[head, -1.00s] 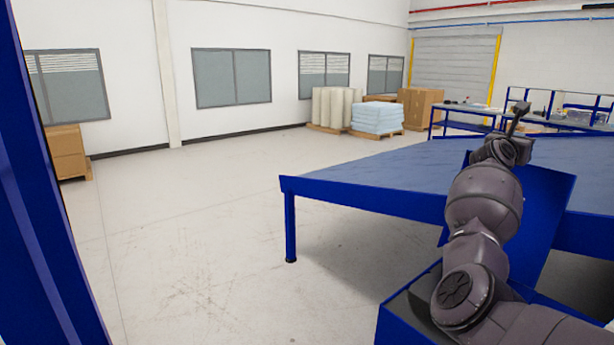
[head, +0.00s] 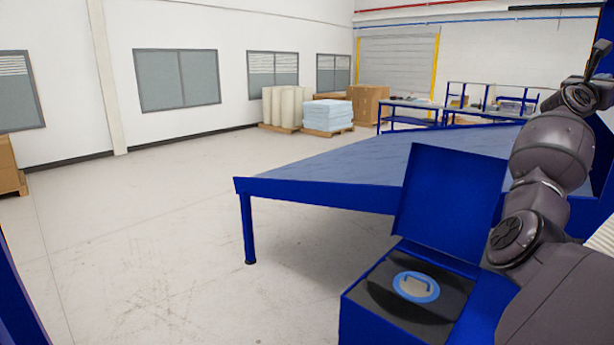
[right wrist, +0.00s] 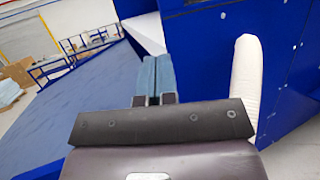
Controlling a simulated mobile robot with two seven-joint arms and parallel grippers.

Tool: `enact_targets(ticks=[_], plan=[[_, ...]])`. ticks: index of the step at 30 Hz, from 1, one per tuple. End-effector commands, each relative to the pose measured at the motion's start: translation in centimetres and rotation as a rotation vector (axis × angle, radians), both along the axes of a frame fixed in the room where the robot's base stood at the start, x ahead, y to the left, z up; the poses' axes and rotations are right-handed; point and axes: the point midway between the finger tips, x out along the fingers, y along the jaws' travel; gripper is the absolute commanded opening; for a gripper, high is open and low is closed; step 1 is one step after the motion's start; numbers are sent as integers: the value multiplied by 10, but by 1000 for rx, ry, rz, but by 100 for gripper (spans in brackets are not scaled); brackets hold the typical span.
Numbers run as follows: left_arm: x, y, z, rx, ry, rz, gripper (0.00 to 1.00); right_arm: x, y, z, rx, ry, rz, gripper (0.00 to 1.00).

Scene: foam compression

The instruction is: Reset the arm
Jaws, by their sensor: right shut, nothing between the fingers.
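My right arm rises at the right of the head view, with its gripper (head: 599,50) raised above the far end of the blue table. In the right wrist view the right gripper (right wrist: 152,72) has its two fingers together with nothing between them. My left gripper is in neither view.
A blue table (head: 330,172) spans the middle right. In front of it stands an open blue box (head: 388,318) with a dark inside and a round blue-and-white handled piece (head: 415,287). Pallets with white rolls (head: 280,107) and light blue sheets (head: 328,114) stand far back.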

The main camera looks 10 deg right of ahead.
Motion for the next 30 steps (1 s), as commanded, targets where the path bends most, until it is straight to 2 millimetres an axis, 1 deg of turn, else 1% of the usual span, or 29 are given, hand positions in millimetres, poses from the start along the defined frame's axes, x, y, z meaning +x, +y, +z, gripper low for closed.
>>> enact_targets(ticks=[1,5,6,11,17,20,23,26,29,30], plan=[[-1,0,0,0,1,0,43,-13,-11,9,-10,-7,-22,0],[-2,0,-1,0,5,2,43,-41,-33,28,-30,-22,-70,0],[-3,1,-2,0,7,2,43,-40,-31,22,-57,16,-80,0],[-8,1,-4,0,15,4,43,-43,-23,13,-196,171,-138,0],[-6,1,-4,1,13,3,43,-41,-5,-5,-403,408,-214,0],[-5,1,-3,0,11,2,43,-37,10,-22,-543,567,-258,0],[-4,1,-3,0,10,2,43,-29,30,-45,-701,742,-299,0],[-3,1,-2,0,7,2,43,-21,51,-74,-858,911,-333,0],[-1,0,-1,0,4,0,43,-14,74,-108,-1020,1076,-362,0],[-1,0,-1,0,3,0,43,-12,84,-124,-1084,1139,-369,0]])
